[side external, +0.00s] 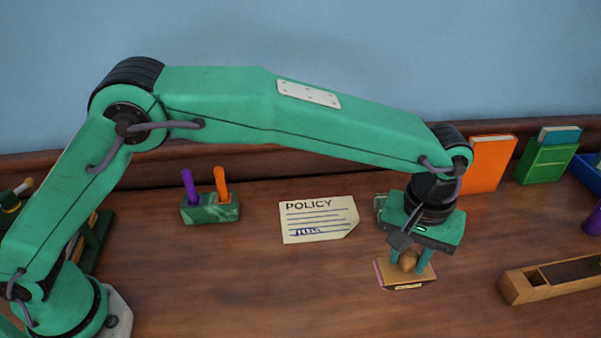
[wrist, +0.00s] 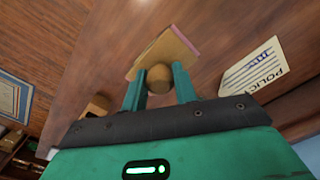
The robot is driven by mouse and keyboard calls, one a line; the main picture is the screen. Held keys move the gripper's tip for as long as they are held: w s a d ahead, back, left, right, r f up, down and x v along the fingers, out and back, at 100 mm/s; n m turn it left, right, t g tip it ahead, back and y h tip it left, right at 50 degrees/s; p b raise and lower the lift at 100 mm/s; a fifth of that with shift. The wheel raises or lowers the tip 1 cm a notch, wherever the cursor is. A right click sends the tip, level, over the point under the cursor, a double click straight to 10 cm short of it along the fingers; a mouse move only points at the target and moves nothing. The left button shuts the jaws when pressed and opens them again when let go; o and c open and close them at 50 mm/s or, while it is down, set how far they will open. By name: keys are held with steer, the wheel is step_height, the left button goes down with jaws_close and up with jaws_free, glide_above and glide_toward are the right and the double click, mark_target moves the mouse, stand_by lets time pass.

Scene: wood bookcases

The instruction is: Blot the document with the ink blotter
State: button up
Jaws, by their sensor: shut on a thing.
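The document (side external: 318,219), a cream sheet headed POLICY with blue ink at its lower part, lies on the desk in the side view. It also shows at the right of the wrist view (wrist: 252,72). The ink blotter (side external: 388,275) has a wooden top, a round wooden knob and a pinkish edge. It is to the right of the document and apart from it. My gripper (side external: 408,264) is shut on the blotter's knob, which shows between the two fingers in the wrist view (wrist: 159,79). I cannot tell whether the blotter touches the desk.
A green marbled holder (side external: 211,213) with a purple and an orange pen stands left of the document. A long wooden box (side external: 550,280) lies at the right. An orange book (side external: 490,163) and a green box (side external: 546,160) stand at the back. The desk before the document is clear.

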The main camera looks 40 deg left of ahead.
steer(key=shift+a, duration=0.1)
stand_by(0.3)
steer(key=w+a+f, duration=0.2)
steer(key=w+a, duration=0.1)
steer(key=a, duration=0.9)
steer(key=w+a+f, duration=0.1)
steer(key=w+a, duration=0.2)
steer(key=a, duration=0.9)
steer(key=shift+a+f, duration=0.2)
steer(key=shift+f, duration=0.15)
steer(key=shift+f, duration=0.1)
steer(key=shift+f, duration=2.85)
steer(key=shift+f, duration=0.6)
steer(key=shift+r, duration=0.1)
step_height(320, 180, up, 7)
stand_by(0.5)
